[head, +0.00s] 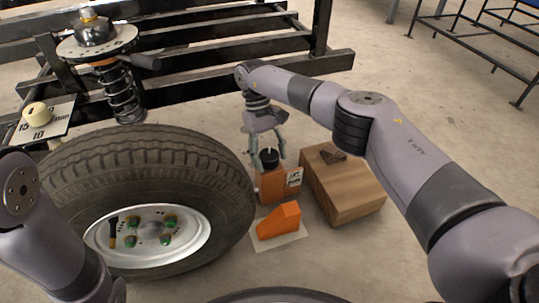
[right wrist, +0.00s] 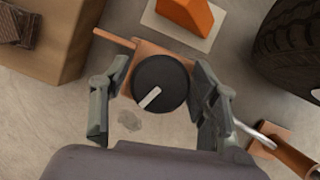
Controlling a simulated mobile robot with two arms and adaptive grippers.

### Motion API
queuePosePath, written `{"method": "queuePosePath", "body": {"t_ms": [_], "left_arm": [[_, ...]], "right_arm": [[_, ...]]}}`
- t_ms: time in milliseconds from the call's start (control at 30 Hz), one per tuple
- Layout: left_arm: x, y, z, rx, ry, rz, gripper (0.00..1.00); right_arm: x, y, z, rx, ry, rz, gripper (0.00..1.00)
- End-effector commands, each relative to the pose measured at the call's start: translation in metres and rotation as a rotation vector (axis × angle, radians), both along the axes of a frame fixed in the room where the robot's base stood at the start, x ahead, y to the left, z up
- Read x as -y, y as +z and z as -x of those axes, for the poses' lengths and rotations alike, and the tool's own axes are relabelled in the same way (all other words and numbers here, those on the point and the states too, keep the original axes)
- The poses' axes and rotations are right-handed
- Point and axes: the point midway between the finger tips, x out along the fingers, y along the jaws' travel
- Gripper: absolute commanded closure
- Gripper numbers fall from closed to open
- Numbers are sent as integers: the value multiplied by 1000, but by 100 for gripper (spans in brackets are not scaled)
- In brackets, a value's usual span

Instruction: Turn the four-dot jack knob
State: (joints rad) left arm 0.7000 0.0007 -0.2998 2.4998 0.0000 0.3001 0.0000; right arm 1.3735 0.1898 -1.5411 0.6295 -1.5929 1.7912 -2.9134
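The jack is an orange box (head: 272,187) on the floor right of the tyre, with a black round knob (head: 269,157) on top. A small pale marked plate (head: 293,178) is on its side; I cannot count its dots. In the right wrist view the knob (right wrist: 163,78) shows a white pointer bar aimed down-left. My right gripper (head: 267,147) points down over the knob. Its fingers stand open on either side of the knob, with a visible gap at least on the left. My left gripper is out of view.
A wooden box (head: 345,190) stands close right of the jack. An orange wedge (head: 279,221) lies in front. The large tyre (head: 150,160) is to the left; a black frame (head: 230,45) with a spring strut (head: 122,95) is behind.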

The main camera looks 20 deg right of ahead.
Motion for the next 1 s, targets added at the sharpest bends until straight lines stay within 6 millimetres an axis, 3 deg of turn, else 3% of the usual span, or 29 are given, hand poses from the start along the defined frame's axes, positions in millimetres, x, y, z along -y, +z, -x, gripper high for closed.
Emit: {"method": "queuePosePath", "body": {"t_ms": [133,467,1000], "left_arm": [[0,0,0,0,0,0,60],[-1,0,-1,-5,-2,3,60],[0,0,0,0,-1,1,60]], "right_arm": [[0,0,0,-1,0,-1,34],[0,5,0,-1,1,-1,34],[0,92,0,0,0,0,34]]}}
